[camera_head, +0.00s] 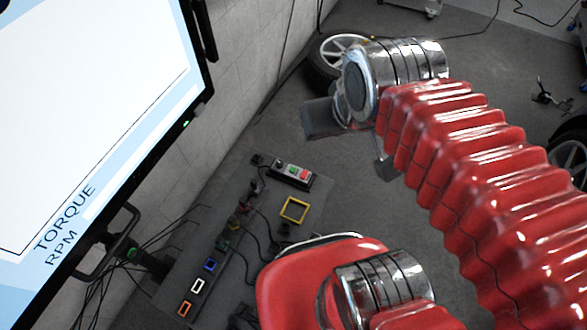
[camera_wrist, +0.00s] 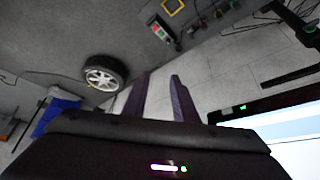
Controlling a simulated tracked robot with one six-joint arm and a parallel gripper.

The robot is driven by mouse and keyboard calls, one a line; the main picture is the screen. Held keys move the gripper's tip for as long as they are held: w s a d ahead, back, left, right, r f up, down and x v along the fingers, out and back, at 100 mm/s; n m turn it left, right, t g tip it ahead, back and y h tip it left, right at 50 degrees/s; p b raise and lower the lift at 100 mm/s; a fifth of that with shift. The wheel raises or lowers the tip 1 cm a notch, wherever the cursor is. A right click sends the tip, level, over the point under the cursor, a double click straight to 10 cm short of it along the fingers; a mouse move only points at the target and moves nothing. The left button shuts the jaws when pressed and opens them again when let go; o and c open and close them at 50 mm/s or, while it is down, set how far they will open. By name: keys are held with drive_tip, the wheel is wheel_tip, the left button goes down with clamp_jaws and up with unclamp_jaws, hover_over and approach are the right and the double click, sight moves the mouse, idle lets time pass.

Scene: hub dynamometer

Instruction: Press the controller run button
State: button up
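The controller (camera_head: 291,175) is a small dark box with a green button (camera_head: 292,170) and a red button (camera_head: 304,174), lying on the dark panel left of my arm in the head view. A black knob sits at its left end. In the wrist view the controller (camera_wrist: 160,30) shows near the top, beyond the fingertips and well apart from them. My gripper (camera_wrist: 160,75) has its two fingers apart with nothing between them. In the head view the fingers are mostly hidden by my wrist. Which button is run cannot be read.
A large monitor (camera_head: 90,110) fills the left of the head view. The dark panel (camera_head: 250,185) carries a yellow frame (camera_head: 294,210), coloured sockets and loose cables. A wheel (camera_head: 338,55) lies by the wall; it also shows in the wrist view (camera_wrist: 104,75).

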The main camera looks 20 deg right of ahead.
clamp_jaws()
idle(1.3)
